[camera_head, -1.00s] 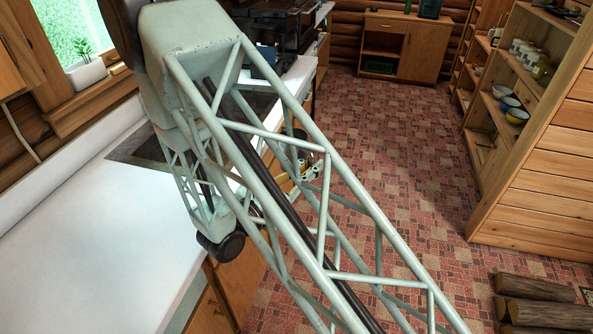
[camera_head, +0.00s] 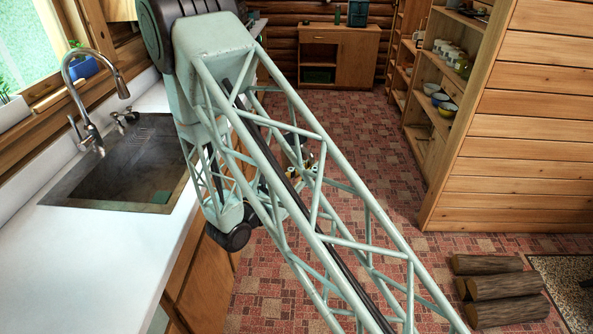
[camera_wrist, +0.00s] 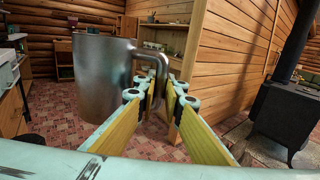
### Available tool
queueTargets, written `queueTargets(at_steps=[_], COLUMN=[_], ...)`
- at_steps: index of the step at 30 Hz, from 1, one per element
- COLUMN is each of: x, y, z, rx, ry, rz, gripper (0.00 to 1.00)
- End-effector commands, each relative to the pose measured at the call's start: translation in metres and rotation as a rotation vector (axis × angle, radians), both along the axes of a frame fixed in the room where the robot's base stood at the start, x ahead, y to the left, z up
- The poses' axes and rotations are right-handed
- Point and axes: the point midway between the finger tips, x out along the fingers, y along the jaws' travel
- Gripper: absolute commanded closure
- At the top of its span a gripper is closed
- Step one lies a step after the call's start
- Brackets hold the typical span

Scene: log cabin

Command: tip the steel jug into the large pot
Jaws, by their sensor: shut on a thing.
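The steel jug (camera_wrist: 105,80) is a grey metal cylinder with a loop handle on its right side. In the wrist view it is upright and off the floor. My gripper (camera_wrist: 163,92), with yellow-sided fingers, is shut on the jug's handle. In the head view my gripper (camera_head: 305,170) is mostly hidden behind my lattice arm, and the jug cannot be made out clearly there. The large pot cannot be made out in either current view.
A white counter (camera_head: 70,265) with a sink (camera_head: 125,180) and a tall faucet (camera_head: 90,100) is at left. A plank wall (camera_head: 510,130) and shelves (camera_head: 430,100) stand at right. Logs (camera_head: 500,285) lie on the floor. A black stove (camera_wrist: 283,115) is at right. Open floor lies between.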

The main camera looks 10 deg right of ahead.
Motion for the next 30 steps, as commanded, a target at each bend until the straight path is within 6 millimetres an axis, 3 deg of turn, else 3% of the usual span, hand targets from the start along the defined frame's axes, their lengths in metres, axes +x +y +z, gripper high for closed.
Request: queueTargets(at_steps=[6,13,30], x=[0.009,0.013,0.015], y=[-0.037,-0.062,-0.07], z=[0.0,-0.001,-0.001], rx=[-0.001,-0.002,-0.002], ry=[-0.002,-0.003,-0.003], rz=[-0.045,-0.073,-0.081], gripper=[1.0,1.0,1.0])
